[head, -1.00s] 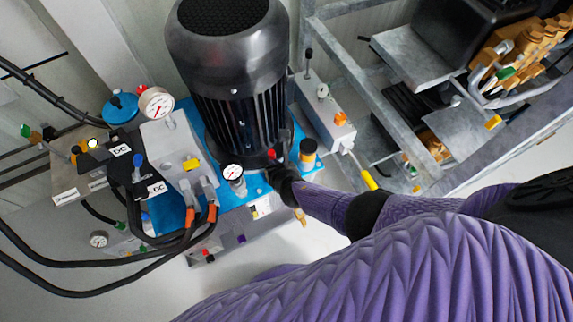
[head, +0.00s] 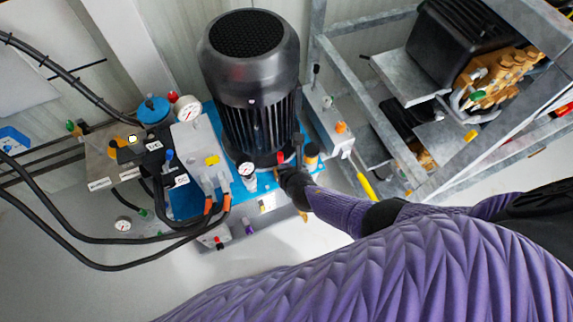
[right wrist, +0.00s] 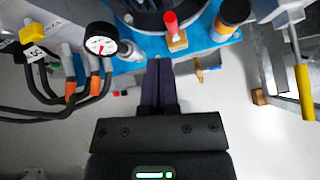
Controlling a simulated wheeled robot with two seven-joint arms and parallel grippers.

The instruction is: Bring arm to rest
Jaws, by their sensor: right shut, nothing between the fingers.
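My right arm, in a purple sleeve, reaches from the lower right toward the base of the black motor (head: 249,90) in the head view. My right gripper (head: 287,171) is at the front edge of the blue base plate, close to a red knob (head: 281,158). In the right wrist view, the dark fingers of my right gripper (right wrist: 160,62) are together and empty. Their tips lie just below the red knob (right wrist: 170,22) in the picture; whether they touch anything I cannot tell. My left gripper is not in view.
A pressure gauge (right wrist: 101,39) and orange-ended hoses (right wrist: 70,90) are left of the fingers; a yellow handle (right wrist: 304,92) is at right. A grey metal frame (head: 370,92) with another pump stands to the right. The pale floor in front is clear.

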